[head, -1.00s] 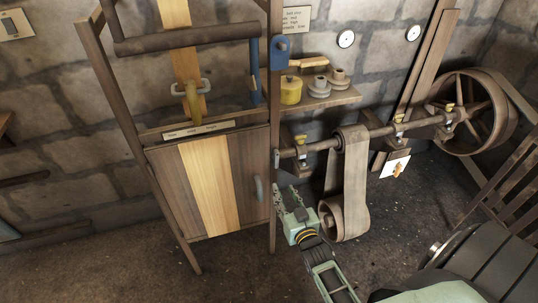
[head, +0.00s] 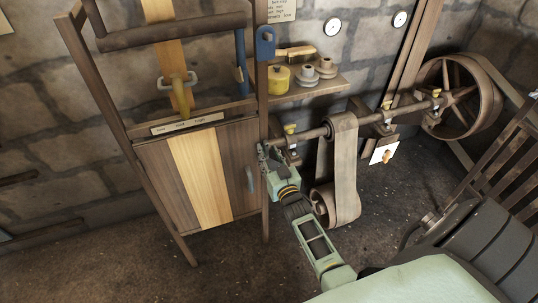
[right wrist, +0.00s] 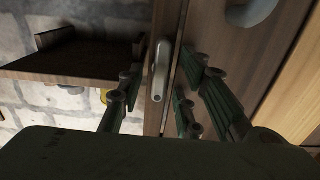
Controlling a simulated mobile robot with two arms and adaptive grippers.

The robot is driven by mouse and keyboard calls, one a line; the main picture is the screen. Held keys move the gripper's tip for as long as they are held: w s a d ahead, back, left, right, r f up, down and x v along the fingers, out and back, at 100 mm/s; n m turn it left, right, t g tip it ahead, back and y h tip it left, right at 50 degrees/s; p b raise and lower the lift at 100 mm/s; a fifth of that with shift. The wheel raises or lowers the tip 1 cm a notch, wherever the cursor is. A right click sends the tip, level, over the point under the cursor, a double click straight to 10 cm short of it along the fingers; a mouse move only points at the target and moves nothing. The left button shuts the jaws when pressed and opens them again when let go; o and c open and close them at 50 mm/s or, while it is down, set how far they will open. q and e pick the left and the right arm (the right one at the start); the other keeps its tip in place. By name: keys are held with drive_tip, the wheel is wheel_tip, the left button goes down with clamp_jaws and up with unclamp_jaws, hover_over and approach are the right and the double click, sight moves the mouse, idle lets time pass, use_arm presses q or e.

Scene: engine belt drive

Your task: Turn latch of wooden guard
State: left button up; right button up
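The wooden guard (head: 200,175) is a panelled door with dark boards and a pale middle strip, shut in a wooden frame. A curved grey handle (head: 250,179) sits near its right edge. In the right wrist view the latch (right wrist: 160,72) is a small grey metal lever, standing nearly upright at the guard's edge. My right gripper (head: 267,157) is at the guard's upper right edge. In the right wrist view its fingers are open, one on each side of the latch; I cannot tell whether either touches it. In the head view the gripper largely hides the latch. My left gripper is out of view.
A shelf (head: 310,88) with a yellow pot (head: 279,77) and grey stepped pieces is right of the frame. Below it, a shaft with a hanging belt (head: 342,170) is close to my right arm. A large wheel (head: 460,95) stands at far right. The front floor is clear.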

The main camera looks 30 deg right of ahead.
drive_tip(key=shift+c, duration=0.3)
clamp_jaws()
drive_tip(key=shift+n, duration=0.3)
drive_tip(key=n+b, duration=0.1)
drive_tip(key=n, duration=0.5)
drive_tip(key=shift+a+b, duration=0.1)
drive_tip(key=shift+b, duration=0.25)
drive_tip(key=n+b, duration=0.2)
drive_tip(key=n, duration=0.3)
drive_tip(key=shift+f+n, duration=0.15)
drive_tip(key=shift+n, duration=0.25)
drive_tip(key=n+b, duration=0.2)
drive_tip(key=n, duration=0.3)
drive_tip(key=shift+a, duration=0.1)
drive_tip(key=shift+n, duration=0.3)
